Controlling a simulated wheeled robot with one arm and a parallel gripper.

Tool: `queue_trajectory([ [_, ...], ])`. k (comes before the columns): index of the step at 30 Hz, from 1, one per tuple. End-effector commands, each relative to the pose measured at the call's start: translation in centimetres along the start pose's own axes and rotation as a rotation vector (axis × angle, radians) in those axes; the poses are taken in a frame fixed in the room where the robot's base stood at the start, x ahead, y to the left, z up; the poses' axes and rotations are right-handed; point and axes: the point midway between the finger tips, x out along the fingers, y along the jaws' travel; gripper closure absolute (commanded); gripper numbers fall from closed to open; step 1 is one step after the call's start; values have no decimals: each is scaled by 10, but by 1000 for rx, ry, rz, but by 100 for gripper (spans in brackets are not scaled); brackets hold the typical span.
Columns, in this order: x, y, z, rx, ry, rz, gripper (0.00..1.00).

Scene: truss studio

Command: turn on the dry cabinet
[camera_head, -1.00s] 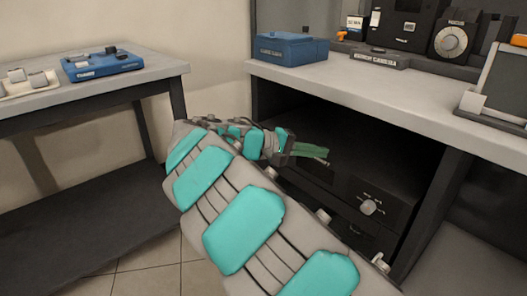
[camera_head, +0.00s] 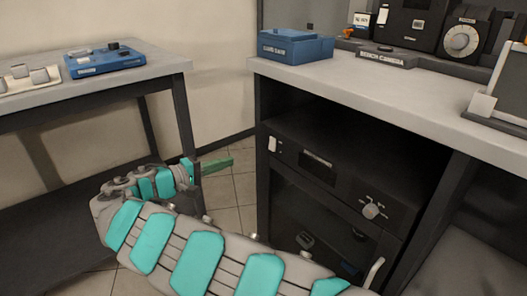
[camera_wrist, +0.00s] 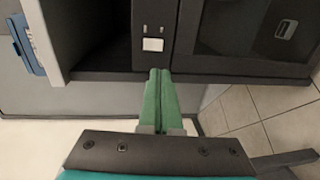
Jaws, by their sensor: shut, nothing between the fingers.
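The dry cabinet (camera_head: 345,181) is a black unit under the bench, with a dark display, a round knob (camera_head: 371,210) and a glass door (camera_head: 315,225) below. A white rocker switch (camera_head: 272,144) is at the left end of its front panel. In the wrist view the switch (camera_wrist: 153,44) lies just beyond the green fingertips, with two small marks beside it. My gripper (camera_head: 231,162) is shut and empty, left of the cabinet front and apart from it in the head view. The closed green fingers (camera_wrist: 160,72) point toward the panel; whether they touch it is unclear.
The bench top (camera_head: 350,80) above holds a blue case (camera_head: 295,46) and a black bench camera (camera_head: 410,25). A table (camera_head: 150,75) at left carries a blue device (camera_head: 104,61).

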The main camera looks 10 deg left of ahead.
Motion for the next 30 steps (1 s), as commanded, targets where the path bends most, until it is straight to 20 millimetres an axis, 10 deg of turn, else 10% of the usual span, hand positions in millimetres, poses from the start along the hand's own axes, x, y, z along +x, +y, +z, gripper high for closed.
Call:
queue_trajectory([
  [8,11,1,0,-1,-2,0,100],
  [30,132,0,1,0,-2,-2,100],
])
